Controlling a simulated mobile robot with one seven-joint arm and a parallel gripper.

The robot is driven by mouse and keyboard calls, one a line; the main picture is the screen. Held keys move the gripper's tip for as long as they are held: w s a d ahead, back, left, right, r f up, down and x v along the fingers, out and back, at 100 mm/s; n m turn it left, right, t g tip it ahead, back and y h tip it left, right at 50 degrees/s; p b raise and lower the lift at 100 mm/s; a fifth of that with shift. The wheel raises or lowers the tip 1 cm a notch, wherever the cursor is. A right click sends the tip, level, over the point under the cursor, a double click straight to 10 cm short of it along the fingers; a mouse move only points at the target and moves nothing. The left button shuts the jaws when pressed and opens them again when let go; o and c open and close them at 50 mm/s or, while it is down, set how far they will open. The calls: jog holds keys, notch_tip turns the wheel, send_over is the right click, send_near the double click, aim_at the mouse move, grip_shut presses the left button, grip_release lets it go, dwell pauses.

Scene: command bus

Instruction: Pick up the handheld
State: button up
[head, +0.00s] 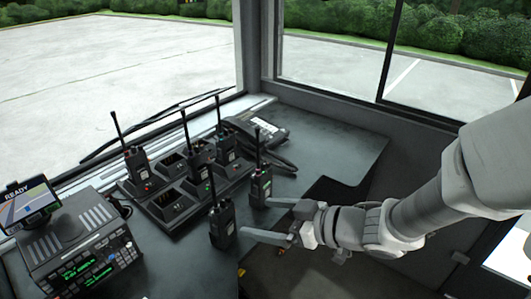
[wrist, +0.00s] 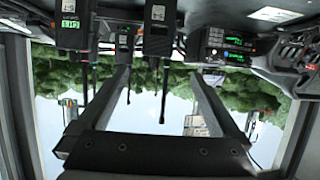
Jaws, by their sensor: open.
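Two black handhelds with antennas stand upright on the dark desk near my gripper: one in front (head: 222,222) and one a little behind and to its right (head: 260,187). My gripper (head: 256,218) comes in from the right, its two pale fingers apart with nothing between them. The front handheld is just left of the fingertips; the other is close beside the far finger. In the wrist view, which looks upside down, my gripper (wrist: 160,75) shows both fingers spread, with a handheld (wrist: 160,28) ahead, across the gap between them.
A black charger (head: 172,205) with several slots holds more handhelds, one at its left (head: 137,172). A desk phone (head: 257,132) sits behind. A radio console (head: 85,255) with a small screen (head: 25,203) stands at left. Bare desk lies at right (head: 335,150).

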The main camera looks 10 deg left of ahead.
aim_at(225, 213)
jog(key=p+x, duration=0.2)
jog(key=x, duration=0.7)
jog(key=shift+w+a+f, duration=0.1)
jog(key=shift+a+f, duration=0.1)
jog(key=shift+f, duration=0.1)
jog(key=shift+w+r+b+x, duration=0.1)
jog(key=shift+w+b+x, duration=0.1)
jog(key=shift+x, duration=1.35)
jog(key=shift+w+r+b+x, duration=0.1)
jog(key=shift+b+x, duration=0.05)
jog(key=shift+x, duration=1.45)
jog(key=shift+d, duration=0.1)
jog(key=c, duration=1.4)
jog(key=shift+r, duration=0.1)
jog(key=shift+c, duration=0.7)
jog(key=shift+r, duration=0.1)
